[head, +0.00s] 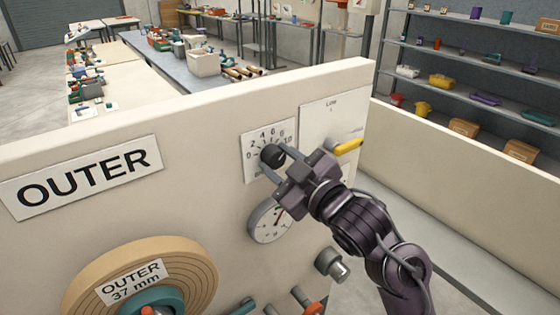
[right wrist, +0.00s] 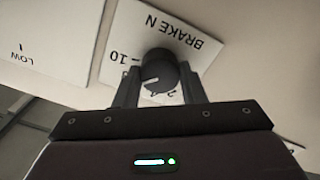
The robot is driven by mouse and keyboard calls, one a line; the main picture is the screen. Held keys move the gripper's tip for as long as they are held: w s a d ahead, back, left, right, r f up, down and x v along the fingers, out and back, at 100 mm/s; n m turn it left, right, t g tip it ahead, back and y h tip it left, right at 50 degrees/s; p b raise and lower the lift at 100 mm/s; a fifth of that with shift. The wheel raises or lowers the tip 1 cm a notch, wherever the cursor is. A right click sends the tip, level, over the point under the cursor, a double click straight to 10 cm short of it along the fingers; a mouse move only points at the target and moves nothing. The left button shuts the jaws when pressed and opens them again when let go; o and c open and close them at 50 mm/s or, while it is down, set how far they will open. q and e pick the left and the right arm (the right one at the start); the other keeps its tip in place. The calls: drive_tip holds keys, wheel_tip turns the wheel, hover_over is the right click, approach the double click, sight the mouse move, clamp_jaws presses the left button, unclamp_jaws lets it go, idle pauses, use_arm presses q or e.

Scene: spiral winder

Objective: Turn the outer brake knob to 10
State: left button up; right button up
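The black outer brake knob (head: 271,156) sits on a white dial plate (head: 252,168) on the upright cream panel. Numbers run around it in the head view. In the right wrist view the knob (right wrist: 160,66) appears upside down, with "BRAKE N" and "10" legible on the plate (right wrist: 195,45). A light mark on the knob points to the lower left there; its exact reading is unclear. My right gripper (head: 273,160) has one finger on each side of the knob, with slim gaps seeming to show between fingers and knob. My left gripper is not in view.
A yellow lever (head: 348,147) is to the right. A silver knob (head: 332,265) and the tan "OUTER 37 mm" spool (head: 190,265) are lower down.

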drive_tip(key=shift+c, duration=1)
drive_tip(key=shift+r+m+p, duration=0.1)
drive_tip(key=shift+m+p, duration=1.2)
drive_tip(key=shift+p, duration=0.15)
drive_tip(key=shift+m+p, duration=1.45)
drive_tip(key=shift+m, duration=0.25)
drive_tip(key=shift+f, duration=0.2)
drive_tip(key=o, duration=1)
